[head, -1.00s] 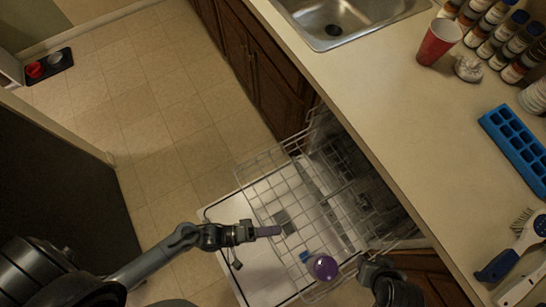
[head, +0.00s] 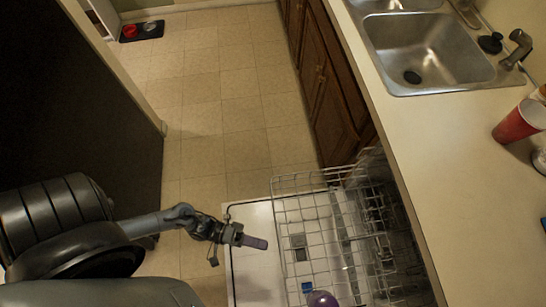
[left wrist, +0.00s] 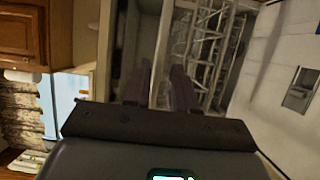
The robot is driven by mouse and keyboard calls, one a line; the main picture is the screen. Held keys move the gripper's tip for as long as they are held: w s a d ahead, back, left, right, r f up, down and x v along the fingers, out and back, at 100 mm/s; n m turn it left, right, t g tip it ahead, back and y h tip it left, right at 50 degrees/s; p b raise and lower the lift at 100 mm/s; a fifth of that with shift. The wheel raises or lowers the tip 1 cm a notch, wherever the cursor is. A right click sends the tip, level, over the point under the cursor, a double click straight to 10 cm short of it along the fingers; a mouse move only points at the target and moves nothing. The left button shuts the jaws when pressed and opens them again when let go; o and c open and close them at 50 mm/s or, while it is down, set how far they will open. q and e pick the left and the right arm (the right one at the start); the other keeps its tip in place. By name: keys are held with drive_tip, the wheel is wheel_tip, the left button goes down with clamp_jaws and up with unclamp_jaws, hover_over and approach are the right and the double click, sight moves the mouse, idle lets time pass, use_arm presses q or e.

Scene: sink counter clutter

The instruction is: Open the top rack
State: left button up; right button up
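A white wire dishwasher rack (head: 308,185) stands out from under the counter, above the lowered dishwasher door (head: 250,275). In the left wrist view the wire rack (left wrist: 208,35) shows beyond the fingers. My left gripper (head: 262,243) is at the rack's outer, left edge in the head view; I cannot tell if it touches. In the left wrist view its two fingers (left wrist: 158,82) are apart, with a pale strip, perhaps an edge, showing between them. My right gripper is out of view.
A purple round object (head: 322,299) and a small blue item (head: 308,287) are at the rack's lower part. A red cup (head: 518,122) and the sink (head: 425,50) are on the counter at right. Floor is open beyond the door. A dark panel (head: 85,120) stands at left.

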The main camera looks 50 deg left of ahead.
use_arm(q)
drive_tip(key=shift+v, duration=1.2)
